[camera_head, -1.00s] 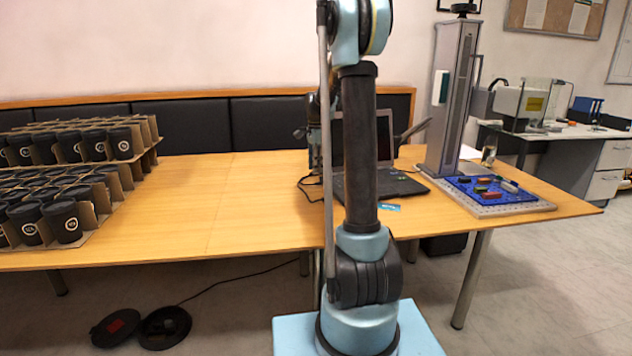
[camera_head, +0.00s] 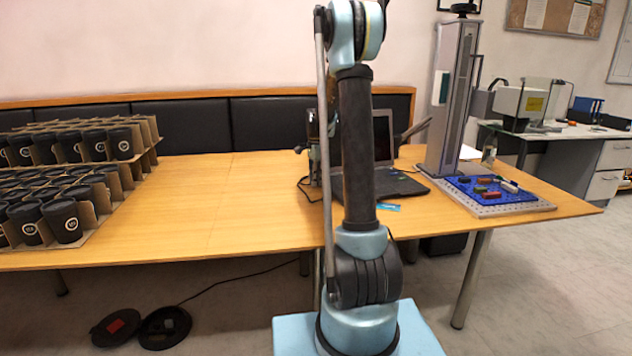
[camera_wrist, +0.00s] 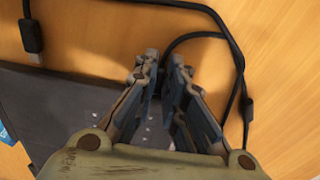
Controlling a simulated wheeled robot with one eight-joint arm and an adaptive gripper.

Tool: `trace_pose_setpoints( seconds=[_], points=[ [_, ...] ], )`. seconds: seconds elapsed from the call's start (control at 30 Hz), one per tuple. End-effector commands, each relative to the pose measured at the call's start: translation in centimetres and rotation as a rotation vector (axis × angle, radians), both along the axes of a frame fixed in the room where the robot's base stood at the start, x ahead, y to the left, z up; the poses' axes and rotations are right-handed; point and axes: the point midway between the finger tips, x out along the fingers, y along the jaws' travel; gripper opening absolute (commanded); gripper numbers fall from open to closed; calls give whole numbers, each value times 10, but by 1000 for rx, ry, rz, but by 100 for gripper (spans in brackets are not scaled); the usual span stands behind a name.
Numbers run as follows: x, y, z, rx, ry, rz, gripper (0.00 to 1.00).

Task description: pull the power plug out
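The open laptop (camera_head: 396,186) stands on the table, partly hidden behind my arm in the head view. Its dark body (camera_wrist: 75,112) fills the lower left of the wrist view. A black cable (camera_wrist: 232,62) curves over the wood and bends in behind my fingertips towards the laptop's edge. The power plug at that end is not clearly visible. My gripper (camera_wrist: 164,62) points down at the laptop's edge, its fingers a narrow gap apart with nothing clearly held.
A loose cable end with a metal connector (camera_wrist: 34,42) lies on the table beside the laptop. A grey column (camera_head: 450,100) and a blue pegboard (camera_head: 462,188) with small parts stand right of the laptop. Trays of black cups (camera_head: 62,222) fill the left; the table's middle is clear.

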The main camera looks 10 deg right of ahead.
Motion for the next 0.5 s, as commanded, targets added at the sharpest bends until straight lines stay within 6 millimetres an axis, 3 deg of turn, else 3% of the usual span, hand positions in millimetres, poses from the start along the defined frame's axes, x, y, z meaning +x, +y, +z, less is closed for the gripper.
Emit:
trace_pose_setpoints(
  seconds=[0.2,0.5],
  points=[
    [0,2,0,0,-1,1,0],
    [-4,27,0,0,-1,2,0]
  ],
)
